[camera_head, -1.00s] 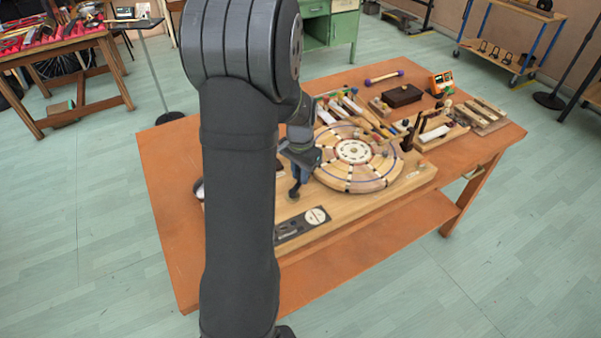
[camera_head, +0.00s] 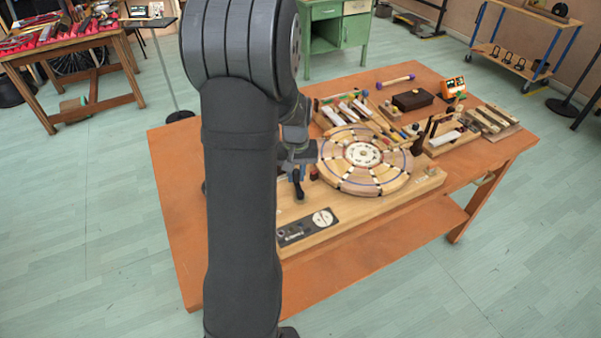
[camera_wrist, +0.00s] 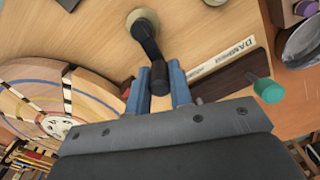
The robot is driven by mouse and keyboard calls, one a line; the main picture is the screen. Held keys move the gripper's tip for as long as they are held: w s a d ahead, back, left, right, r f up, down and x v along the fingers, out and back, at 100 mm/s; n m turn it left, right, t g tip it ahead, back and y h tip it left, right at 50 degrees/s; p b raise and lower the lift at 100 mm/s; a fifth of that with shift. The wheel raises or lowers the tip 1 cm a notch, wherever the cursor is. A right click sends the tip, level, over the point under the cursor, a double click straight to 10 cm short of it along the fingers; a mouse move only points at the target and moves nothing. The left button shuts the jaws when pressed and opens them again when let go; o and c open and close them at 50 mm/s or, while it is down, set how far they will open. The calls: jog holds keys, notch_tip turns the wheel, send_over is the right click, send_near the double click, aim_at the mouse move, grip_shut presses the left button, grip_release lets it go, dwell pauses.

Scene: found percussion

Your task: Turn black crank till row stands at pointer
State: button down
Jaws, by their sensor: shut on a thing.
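The black crank (camera_wrist: 146,40) stands on the wooden board, its round base near the top of the wrist view. Its black knob (camera_wrist: 160,82) sits between the two blue fingers of my gripper (camera_wrist: 159,92), which is shut on it. In the head view my gripper (camera_head: 298,172) is at the board's left, beside the wheel; my arm hides part of that area. The round wooden wheel (camera_head: 345,147), with pale and dark segments and a blue ring, lies right of the crank; it also shows at left in the wrist view (camera_wrist: 30,100). I cannot make out the pointer or the row surely.
A dark panel with a white dial (camera_head: 322,218) lies on the board's front. A teal knob (camera_wrist: 268,90) on a dark strip is near my gripper in the wrist view. Mallets, bars and a dark box (camera_head: 412,100) crowd the table's back. The front right tabletop is clear.

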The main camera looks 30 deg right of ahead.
jog(key=n, duration=0.1)
jog(key=a+n, duration=0.1)
jog(key=n, duration=0.1)
jog(key=shift+w+a+n, duration=0.1)
jog(key=shift+a+n, duration=0.1)
jog(key=shift+n, duration=0.1)
jog(key=shift+s+a+n, duration=0.15)
jog(key=shift+a+n, duration=0.25)
jog(key=shift+n, duration=0.7)
jog(key=shift+s+a+n, duration=0.15)
jog(key=shift+a+n, duration=0.2)
jog(key=shift+n, duration=0.75)
jog(key=c, duration=1.3)
grip_release()
notch_tip(320, 180, up, 18)
jog(key=shift+f, duration=0.25)
jog(key=shift+f, duration=0.1)
